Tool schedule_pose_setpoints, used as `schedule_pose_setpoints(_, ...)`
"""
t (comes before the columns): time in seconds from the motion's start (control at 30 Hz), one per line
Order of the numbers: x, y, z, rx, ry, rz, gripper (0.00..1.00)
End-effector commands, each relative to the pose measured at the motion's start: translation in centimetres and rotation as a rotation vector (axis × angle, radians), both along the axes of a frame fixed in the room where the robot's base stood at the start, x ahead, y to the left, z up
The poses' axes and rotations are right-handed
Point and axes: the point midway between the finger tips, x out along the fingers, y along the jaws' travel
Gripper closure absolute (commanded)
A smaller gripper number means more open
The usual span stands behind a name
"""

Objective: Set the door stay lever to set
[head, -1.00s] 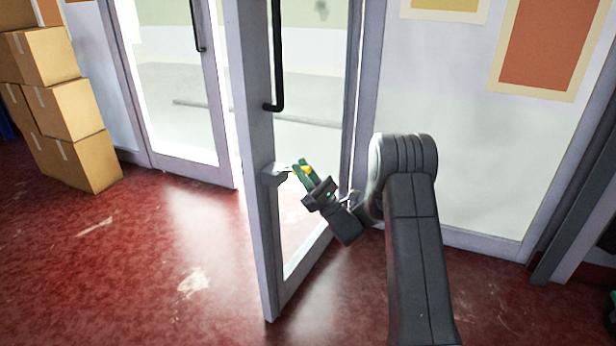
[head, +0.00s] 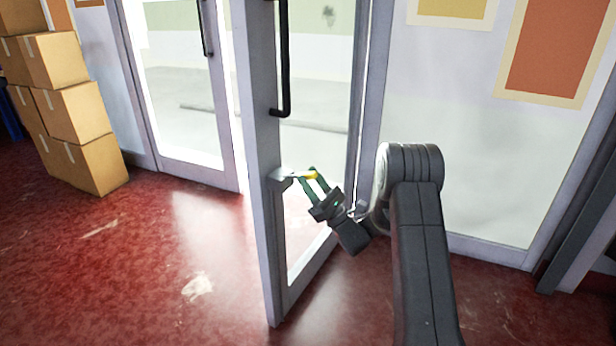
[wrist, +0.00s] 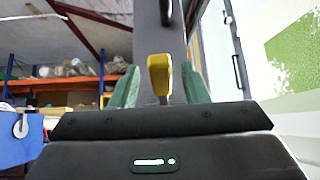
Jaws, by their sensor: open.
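The door stay lever has a yellow handle (head: 309,175) and sits on a light grey housing (head: 281,178) on the edge of the open door leaf (head: 265,230). In the head view the handle points right from the housing. My gripper (head: 312,180) is open, with its green fingers at the handle. In the wrist view the yellow handle (wrist: 160,75) stands between the two green fingers (wrist: 155,88), with a visible gap on each side. The handle's base is partly hidden behind my gripper's body.
A black pull handle (head: 285,60) runs up the door above the lever. Stacked cardboard boxes (head: 75,115) stand at the left. Framed posters (head: 552,45) hang on the right wall panel. The red floor (head: 150,260) is clear left of the door.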

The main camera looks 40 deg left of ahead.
Motion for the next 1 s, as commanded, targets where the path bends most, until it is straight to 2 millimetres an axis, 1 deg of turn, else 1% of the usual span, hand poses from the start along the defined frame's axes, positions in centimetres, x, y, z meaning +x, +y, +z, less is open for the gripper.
schedule_pose_setpoints(0.17,0.8,-2.5,-2.9,-0.003,0.004,-0.003,0.58)
schedule_pose_setpoints(0.2,0.9,-3.0,-3.8,-0.001,0.003,-0.003,0.58)
schedule_pose_setpoints(0.23,0.9,-3.2,-4.3,0.0,0.001,-0.002,0.58)
schedule_pose_setpoints(0.37,1.2,-4.3,-5.7,0.0,0.0,-0.001,0.58)
schedule_pose_setpoints(1.0,1.9,-7.2,-8.9,0.0,0.0,0.0,0.58)
